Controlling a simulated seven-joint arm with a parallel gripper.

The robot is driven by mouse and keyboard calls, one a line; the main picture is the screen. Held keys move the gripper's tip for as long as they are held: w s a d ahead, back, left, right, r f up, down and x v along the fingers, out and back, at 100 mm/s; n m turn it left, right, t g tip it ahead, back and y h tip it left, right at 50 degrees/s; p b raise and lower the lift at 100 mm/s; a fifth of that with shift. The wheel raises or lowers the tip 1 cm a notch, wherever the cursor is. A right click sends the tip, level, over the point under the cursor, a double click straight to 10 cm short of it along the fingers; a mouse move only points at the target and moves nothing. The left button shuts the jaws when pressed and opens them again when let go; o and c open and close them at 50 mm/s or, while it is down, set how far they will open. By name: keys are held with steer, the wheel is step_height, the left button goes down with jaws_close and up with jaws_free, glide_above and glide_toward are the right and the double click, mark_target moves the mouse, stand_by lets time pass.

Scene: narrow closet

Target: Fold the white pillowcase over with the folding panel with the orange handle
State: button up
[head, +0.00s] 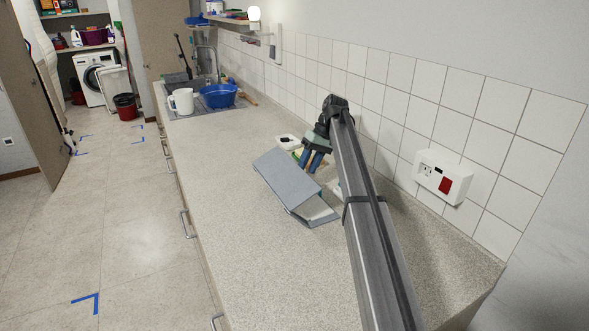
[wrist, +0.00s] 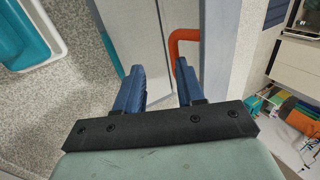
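The grey-blue folding panel (head: 287,178) is tilted up off the countertop in the head view. A pale patch (head: 318,209) shows by its lower near edge; I cannot tell whether it is the white pillowcase. My gripper (head: 314,164) is just behind and right of the panel, its blue fingers pointing down. In the wrist view the orange handle (wrist: 174,42) is by the fingertips, its near end partly hidden behind the right finger. My gripper (wrist: 160,68) has its fingers apart, with a gap and pale grey surfaces visible between them.
A blue basin (head: 218,96) and a white jug (head: 182,101) stand by the sink. A tiled wall with a white socket box (head: 441,177) runs along the right. A teal tray (wrist: 28,45) lies at upper left in the wrist view. The near left countertop (head: 235,220) is clear.

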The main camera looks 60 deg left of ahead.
steer(key=shift+w, duration=1.35)
